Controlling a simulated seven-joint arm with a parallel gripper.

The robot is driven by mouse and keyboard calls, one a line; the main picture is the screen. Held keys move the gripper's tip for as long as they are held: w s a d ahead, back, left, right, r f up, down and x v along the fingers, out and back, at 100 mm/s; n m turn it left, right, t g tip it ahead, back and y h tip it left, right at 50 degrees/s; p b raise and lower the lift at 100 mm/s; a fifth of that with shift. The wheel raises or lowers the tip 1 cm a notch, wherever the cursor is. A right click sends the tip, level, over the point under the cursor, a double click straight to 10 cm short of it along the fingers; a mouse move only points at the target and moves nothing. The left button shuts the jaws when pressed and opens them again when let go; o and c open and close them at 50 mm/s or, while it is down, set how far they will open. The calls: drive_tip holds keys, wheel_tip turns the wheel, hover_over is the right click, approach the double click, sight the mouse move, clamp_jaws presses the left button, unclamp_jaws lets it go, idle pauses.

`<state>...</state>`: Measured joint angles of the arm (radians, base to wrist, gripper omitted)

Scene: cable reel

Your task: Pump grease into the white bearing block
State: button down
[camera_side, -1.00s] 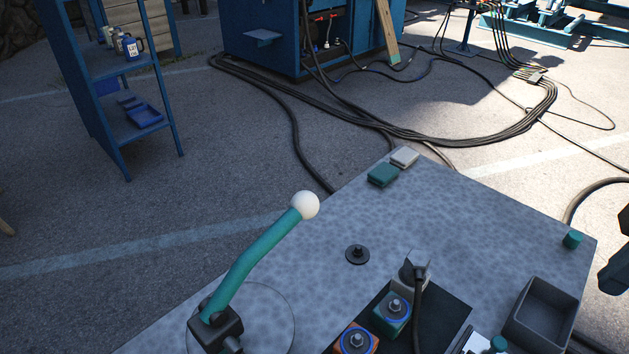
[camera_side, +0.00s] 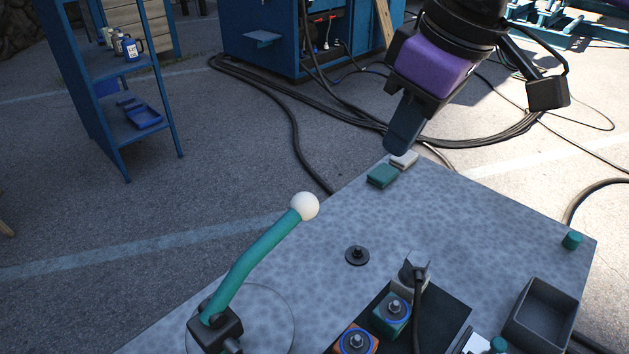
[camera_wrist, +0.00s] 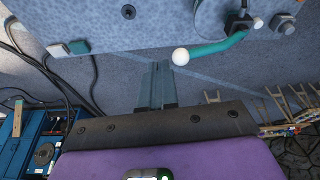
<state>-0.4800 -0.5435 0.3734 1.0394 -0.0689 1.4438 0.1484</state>
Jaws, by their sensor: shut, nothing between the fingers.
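The pump lever (camera_side: 250,262) is a bent teal handle with a white ball knob (camera_side: 305,206), rising tilted from a dark pivot on the table's left. The white bearing block (camera_side: 411,276) stands at the back of a dark mat, with a black hose (camera_side: 419,315) running to a fitting on its top. My gripper (camera_side: 397,146) is shut and empty, above the far edge of the table, to the right of and higher than the knob. In the wrist view, the closed fingers (camera_wrist: 155,85) point toward the table, and the knob (camera_wrist: 180,57) shows just beyond their right side, apart from them.
A teal bearing block (camera_side: 391,314) and an orange one (camera_side: 355,342) stand near the white one. A black disc (camera_side: 357,255) lies mid-table. Teal (camera_side: 382,176) and pale (camera_side: 404,159) pads lie at the far corner. An open grey bin (camera_side: 540,315) stands at right.

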sight(308, 198)
drive_tip(key=a+r+m, duration=0.1)
drive_tip(key=a+r, duration=0.2)
drive_tip(key=a, duration=0.3)
drive_tip(key=shift+a+t, duration=0.3)
drive_tip(key=shift+a, duration=0.05)
drive_tip(key=shift+r, duration=0.1)
drive_tip(key=x, duration=1.4)
drive_tip(key=shift+s, duration=0.1)
drive_tip(key=shift+y, duration=0.3)
